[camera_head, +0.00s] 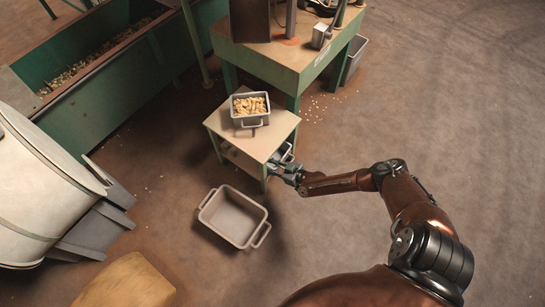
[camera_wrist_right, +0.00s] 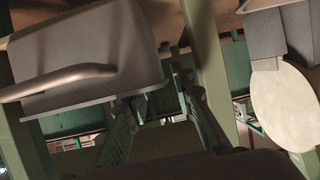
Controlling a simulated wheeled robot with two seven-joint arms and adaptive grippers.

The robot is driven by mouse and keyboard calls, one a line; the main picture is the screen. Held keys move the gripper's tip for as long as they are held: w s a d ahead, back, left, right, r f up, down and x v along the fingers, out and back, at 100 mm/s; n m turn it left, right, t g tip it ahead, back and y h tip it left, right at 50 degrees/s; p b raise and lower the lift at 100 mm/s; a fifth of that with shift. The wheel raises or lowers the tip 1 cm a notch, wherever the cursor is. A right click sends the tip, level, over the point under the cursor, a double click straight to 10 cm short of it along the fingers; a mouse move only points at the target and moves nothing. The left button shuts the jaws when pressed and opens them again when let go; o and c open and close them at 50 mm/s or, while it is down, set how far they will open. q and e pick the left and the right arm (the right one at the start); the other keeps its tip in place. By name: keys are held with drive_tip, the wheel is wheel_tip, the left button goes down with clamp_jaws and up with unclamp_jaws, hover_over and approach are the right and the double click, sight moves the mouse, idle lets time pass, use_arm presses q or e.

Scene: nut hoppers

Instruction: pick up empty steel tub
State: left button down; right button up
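An empty grey steel tub (camera_head: 207,214) with a handle at each end sits on the floor in front of the small stand. Another grey tub (camera_head: 287,149) shows partly at the stand's lower level, largely hidden by the top and my gripper; I cannot see inside it. My right gripper (camera_head: 281,170) is beside the stand's right side, close to that tub. In the right wrist view a grey tub (camera_wrist_right: 120,40) with a bar handle fills the upper left. The fingers (camera_wrist_right: 160,118) are apart, with nothing clearly held between them. My left gripper is not in view.
The small stand (camera_head: 222,126) carries a tub of nuts (camera_head: 250,106) on top. A green workbench (camera_head: 270,58) stands behind it. A green hopper (camera_head: 90,105) and a white drum (camera_head: 40,190) are at left. The floor at right is open.

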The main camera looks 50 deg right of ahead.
drive_tip(key=shift+c, duration=0.5)
clamp_jaws()
idle(0.5)
